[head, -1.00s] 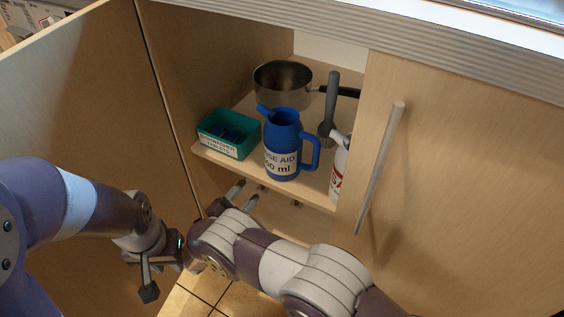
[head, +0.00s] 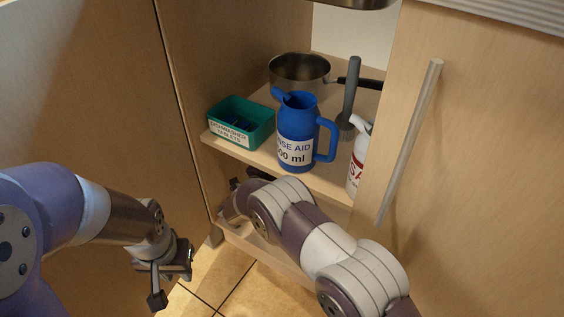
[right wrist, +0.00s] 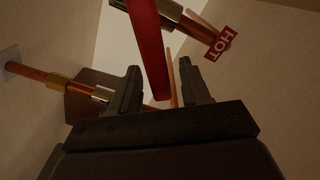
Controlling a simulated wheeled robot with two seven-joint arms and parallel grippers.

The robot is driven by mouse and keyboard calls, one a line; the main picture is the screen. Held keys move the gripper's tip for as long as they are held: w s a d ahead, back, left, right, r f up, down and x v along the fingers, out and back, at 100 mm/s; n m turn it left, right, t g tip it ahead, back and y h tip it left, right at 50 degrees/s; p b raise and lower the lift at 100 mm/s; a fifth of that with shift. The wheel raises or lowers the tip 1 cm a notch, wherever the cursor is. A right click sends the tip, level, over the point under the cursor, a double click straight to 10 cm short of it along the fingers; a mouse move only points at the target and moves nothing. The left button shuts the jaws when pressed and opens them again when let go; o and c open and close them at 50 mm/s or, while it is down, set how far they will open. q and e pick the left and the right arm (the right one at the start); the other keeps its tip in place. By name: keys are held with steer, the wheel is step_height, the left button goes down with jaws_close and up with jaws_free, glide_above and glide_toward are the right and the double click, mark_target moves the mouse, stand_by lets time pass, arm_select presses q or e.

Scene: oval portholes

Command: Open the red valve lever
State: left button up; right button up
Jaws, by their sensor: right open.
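The red valve lever (right wrist: 148,50) shows in the right wrist view as a long red bar, coming down from the top edge to between the fingertips. My right gripper (right wrist: 160,75) is open around its lower end, with the left finger close to it and a wider gap on the right; I cannot tell whether they touch. In the head view my right arm reaches into the cabinet below the shelf, and the lever is hidden there. My left gripper (head: 172,288) hangs empty beside the open left door, its fingers apart.
The shelf (head: 325,188) above my right arm holds a green tablet box (head: 241,122), a blue rinse aid jug (head: 296,135), a pot (head: 298,68) and a white bottle (head: 357,168). Copper pipes (right wrist: 35,77) and a red HOT tag (right wrist: 222,43) flank the lever. The right door (head: 480,170) is closed.

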jaws_close()
steer(key=shift+w+a+r+n+p, duration=0.15)
steer(key=shift+a+r+n+p, duration=0.2)
steer(key=shift+r+n+p, duration=0.6)
steer(key=shift+w+a+f+n+p, duration=0.1)
steer(key=shift+f+n+p, duration=0.15)
steer(key=shift+n+p, duration=0.2)
steer(key=shift+f, duration=0.1)
jaws_free()
